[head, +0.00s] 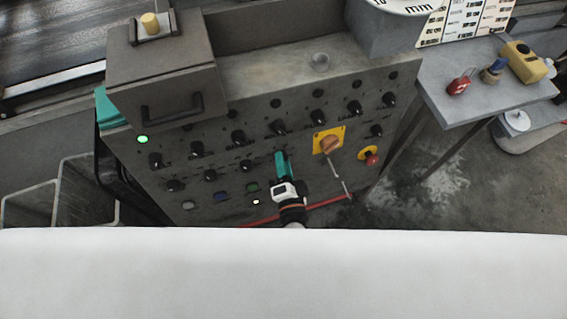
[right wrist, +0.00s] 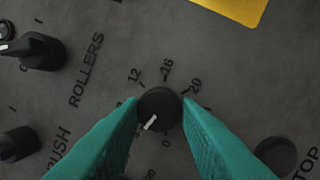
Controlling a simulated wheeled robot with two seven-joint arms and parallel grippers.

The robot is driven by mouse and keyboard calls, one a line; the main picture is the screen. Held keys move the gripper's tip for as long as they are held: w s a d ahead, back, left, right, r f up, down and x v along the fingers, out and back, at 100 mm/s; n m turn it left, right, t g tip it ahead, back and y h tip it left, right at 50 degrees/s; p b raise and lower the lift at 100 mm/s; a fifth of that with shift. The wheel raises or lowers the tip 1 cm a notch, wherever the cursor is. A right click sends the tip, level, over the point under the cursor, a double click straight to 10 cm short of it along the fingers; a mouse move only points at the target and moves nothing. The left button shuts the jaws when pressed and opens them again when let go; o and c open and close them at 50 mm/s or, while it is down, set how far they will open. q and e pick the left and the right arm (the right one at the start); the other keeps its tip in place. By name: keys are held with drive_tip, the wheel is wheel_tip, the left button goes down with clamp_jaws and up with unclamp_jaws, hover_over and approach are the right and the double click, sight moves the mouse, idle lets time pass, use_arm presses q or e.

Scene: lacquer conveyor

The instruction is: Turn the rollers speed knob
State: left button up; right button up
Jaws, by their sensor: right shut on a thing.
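The rollers speed knob (right wrist: 159,108) is round and black. In the right wrist view it sits between the tips of my right gripper (right wrist: 162,118), which is shut on it. Its white pointer mark faces down and left. Printed scale numbers surround it, with 12, 16 and 20 above and 0 below. The word ROLLERS is printed to its left. In the head view my right gripper (head: 281,158) reaches the lower middle of the grey control panel (head: 222,165), and its teal fingers hide the knob. My left gripper is not in view.
Several black knobs surround the held one, including one at the upper left of the wrist view (right wrist: 43,51). A yellow-backed rotary switch (head: 329,142) and a red button (head: 370,157) are to the right. A side table (head: 480,95) holds a red padlock (head: 459,86).

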idle(0.4)
drive_tip(key=o, duration=1)
drive_tip(key=shift+c, duration=0.2)
drive_tip(key=v, duration=1.2)
